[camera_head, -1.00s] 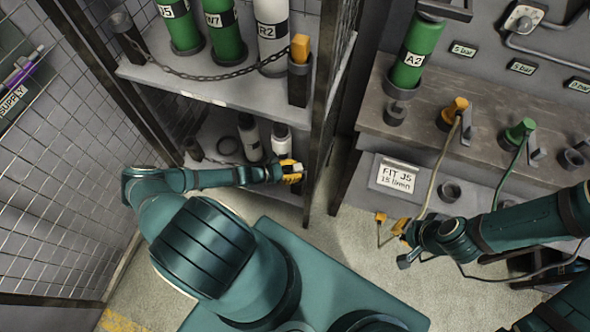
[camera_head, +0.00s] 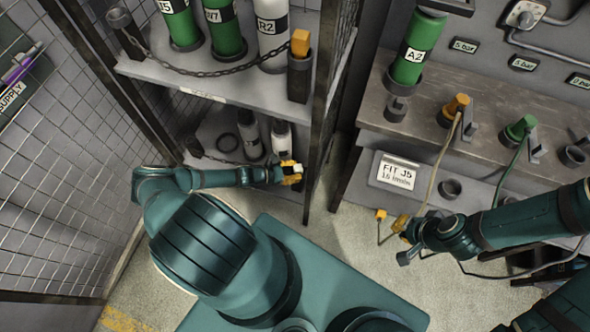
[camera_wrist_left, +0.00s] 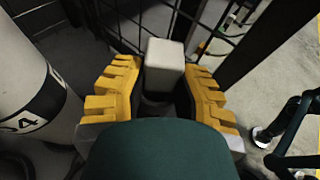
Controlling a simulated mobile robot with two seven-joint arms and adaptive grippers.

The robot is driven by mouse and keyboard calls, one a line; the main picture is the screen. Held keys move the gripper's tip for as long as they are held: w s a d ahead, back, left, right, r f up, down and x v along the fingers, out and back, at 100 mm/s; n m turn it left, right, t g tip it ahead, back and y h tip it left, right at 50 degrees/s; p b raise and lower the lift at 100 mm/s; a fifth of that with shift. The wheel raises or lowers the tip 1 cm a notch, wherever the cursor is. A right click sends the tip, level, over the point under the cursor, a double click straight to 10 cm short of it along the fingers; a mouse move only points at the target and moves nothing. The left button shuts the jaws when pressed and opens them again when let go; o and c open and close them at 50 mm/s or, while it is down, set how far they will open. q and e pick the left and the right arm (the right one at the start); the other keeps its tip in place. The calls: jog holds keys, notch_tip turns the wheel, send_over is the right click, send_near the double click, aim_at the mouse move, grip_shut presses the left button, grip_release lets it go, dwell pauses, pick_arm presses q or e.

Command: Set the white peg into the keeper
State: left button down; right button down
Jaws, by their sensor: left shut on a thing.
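My left gripper (camera_head: 291,173) is at the right front of the lower cage shelf, shut on the white peg (camera_head: 298,168). In the left wrist view, the peg (camera_wrist_left: 165,66) is a pale square block standing up between the yellow fingers (camera_wrist_left: 160,97). Below it, between the fingers, is a dark area; I cannot tell whether that is the keeper. No lower keeper shows clearly in the head view, where the gripper covers that spot. My right gripper (camera_head: 401,226) is by the workbench at the right; its finger opening is too small to judge.
A dark holder (camera_head: 299,82) with an orange peg (camera_head: 300,43) stands on the upper shelf, beside a chain (camera_head: 215,71). Cylinders (camera_head: 281,138) stand just behind my left gripper. A cage post (camera_head: 316,150) is close on its right. A cabled orange block (camera_head: 381,214) is near my right gripper.

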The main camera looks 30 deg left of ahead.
pick_arm(q)
jog(key=c, duration=0.8)
grip_release()
jog(key=shift+o, duration=0.2)
jog(key=v, duration=1.2)
